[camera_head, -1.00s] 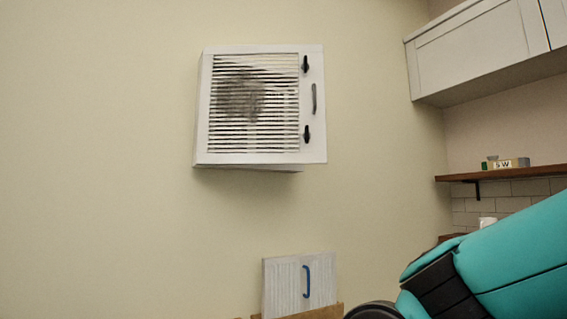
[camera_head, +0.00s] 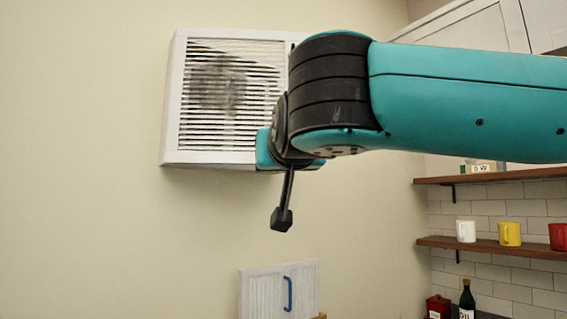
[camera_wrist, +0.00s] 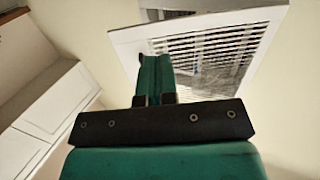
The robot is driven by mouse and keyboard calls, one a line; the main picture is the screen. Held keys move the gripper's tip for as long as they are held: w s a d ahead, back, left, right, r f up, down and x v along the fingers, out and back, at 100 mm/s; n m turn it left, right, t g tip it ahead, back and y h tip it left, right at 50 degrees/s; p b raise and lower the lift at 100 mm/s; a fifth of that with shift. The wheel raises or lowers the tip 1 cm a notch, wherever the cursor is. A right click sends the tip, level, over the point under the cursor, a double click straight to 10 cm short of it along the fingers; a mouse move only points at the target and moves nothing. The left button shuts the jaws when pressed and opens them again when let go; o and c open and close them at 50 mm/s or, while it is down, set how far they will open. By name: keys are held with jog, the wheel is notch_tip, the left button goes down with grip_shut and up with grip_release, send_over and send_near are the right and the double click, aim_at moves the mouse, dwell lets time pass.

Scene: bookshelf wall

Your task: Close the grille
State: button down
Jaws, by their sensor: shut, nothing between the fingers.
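The grille (camera_head: 232,95) is a white framed louvre door high on the wall. It stands ajar, and in the wrist view its panel (camera_wrist: 185,25) juts out with a dark gap beside the white frame behind it. My arm covers the right side of the grille in the head view, hiding its handle and latches. My gripper (camera_wrist: 153,58) is shut and empty, its teal fingers together in front of the grille panel in the wrist view. I cannot tell whether they touch it.
A smaller white panel with a blue handle (camera_head: 289,294) is below on the wall. White cabinets (camera_head: 470,30) hang at the upper right. Shelves (camera_head: 500,247) with mugs (camera_head: 509,234) are at the right, and a bottle (camera_head: 467,299) stands below. The wall left of the grille is clear.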

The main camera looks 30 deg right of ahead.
jog(key=w+d+r+m+h+p, duration=0.1)
jog(key=w+d+r+p, duration=0.1)
jog(key=w+d+p, duration=0.5)
jog(key=a+x, duration=0.1)
jog(key=x, duration=0.3)
jog(key=shift+w+p, duration=0.3)
jog(key=shift+p, duration=0.05)
jog(key=shift+w, duration=0.1)
